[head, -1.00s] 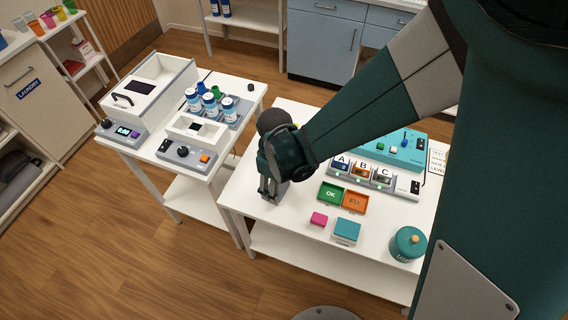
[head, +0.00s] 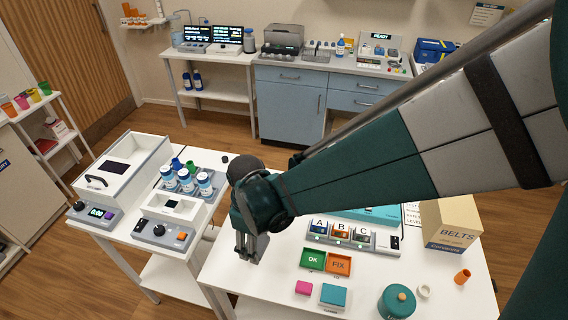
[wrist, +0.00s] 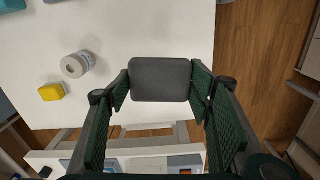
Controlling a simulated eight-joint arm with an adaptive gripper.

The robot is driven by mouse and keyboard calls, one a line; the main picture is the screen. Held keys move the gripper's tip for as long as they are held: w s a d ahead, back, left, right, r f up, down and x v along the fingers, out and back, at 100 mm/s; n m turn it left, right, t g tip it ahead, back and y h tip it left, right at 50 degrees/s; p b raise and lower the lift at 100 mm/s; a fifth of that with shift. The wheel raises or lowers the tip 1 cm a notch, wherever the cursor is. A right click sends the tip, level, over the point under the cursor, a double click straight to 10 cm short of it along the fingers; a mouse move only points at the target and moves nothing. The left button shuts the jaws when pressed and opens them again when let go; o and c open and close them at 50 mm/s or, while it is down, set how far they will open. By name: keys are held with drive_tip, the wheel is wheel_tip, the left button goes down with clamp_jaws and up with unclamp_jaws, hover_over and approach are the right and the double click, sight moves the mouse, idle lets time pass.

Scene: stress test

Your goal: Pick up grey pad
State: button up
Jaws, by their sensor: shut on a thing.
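The grey pad (wrist: 160,79) is a dark grey rounded block between the two green-lined fingers of my gripper (wrist: 162,92) in the wrist view. My gripper is shut on it, with a finger at its left and right sides. In the head view my gripper (head: 246,250) points down over the left part of the white table, and a bit of grey shows at its fingers. I cannot tell exactly how far the pad is above the table top.
A green OK tray (head: 313,259), an orange FIX tray (head: 339,264), a pink block (head: 303,288), a teal-topped block (head: 333,295) and a teal jar (head: 397,302) stand to the right. A yellow block (wrist: 52,92) and a pale roll (wrist: 76,65) lie left in the wrist view.

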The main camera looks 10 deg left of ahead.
drive_tip(key=shift+r, duration=0.45)
